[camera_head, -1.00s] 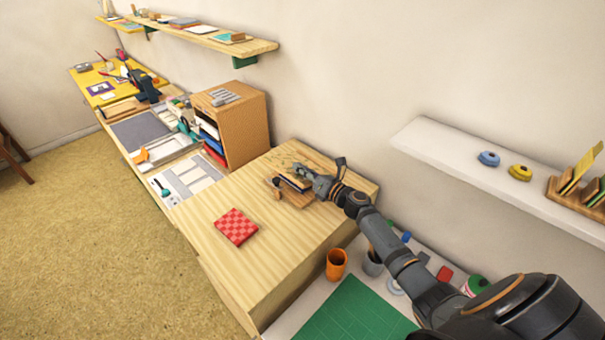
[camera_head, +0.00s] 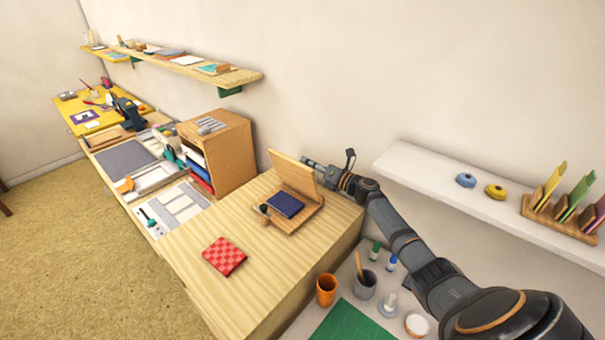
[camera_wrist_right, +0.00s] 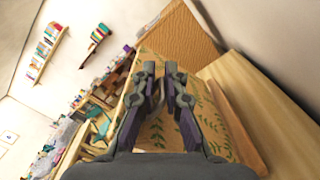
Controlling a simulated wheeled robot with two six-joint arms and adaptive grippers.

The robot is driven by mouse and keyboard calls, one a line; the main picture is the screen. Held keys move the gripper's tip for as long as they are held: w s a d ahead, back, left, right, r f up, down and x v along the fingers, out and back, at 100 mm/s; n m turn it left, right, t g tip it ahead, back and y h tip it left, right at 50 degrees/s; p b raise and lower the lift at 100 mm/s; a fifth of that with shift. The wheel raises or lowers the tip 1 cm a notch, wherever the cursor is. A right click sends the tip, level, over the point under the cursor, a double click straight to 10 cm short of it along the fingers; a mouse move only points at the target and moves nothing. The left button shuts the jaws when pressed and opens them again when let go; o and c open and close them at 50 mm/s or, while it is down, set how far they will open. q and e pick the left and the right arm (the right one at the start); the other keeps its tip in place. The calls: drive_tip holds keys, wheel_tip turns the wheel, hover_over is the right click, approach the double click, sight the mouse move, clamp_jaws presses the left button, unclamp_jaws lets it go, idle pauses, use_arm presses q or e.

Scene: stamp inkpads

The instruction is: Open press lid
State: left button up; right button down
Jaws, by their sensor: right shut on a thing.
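The wooden press (camera_head: 300,218) sits on the light wooden worktop, with a dark blue block (camera_head: 285,204) on its base. Its lid (camera_head: 294,176) stands raised, leaning back toward the wall. My right gripper (camera_head: 308,162) is at the lid's upper right, partly behind it. In the right wrist view my right gripper (camera_wrist_right: 161,78) has its fingers close together, shut on the lid; the grip itself is hard to see. A leaf-patterned wooden face, the lid's outer side (camera_wrist_right: 210,125), lies behind the fingers. My left gripper is not in view.
A red checkered block (camera_head: 225,256) lies in front of the press. A wooden cabinet (camera_head: 232,150) stands left of it. A white shelf (camera_head: 450,185) is on the wall at right. An orange cup (camera_head: 326,290) stands below the worktop's right side.

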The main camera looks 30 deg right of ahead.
drive_tip(key=shift+w+d+f+b, duration=0.25)
drive_tip(key=shift+d+b, duration=0.25)
drive_tip(key=shift+d, duration=0.3)
drive_tip(key=shift+w+d+f+b, duration=0.2)
drive_tip(key=shift+d+b, duration=0.35)
drive_tip(key=shift+d, duration=0.25)
drive_tip(key=shift+w+d+f+b, duration=0.25)
drive_tip(key=shift+d+b, duration=0.25)
drive_tip(key=shift+d, duration=0.3)
drive_tip(key=c, duration=1.6)
unclamp_jaws()
drive_tip(key=shift+o, duration=0.6)
drive_tip(key=shift+f, duration=0.15)
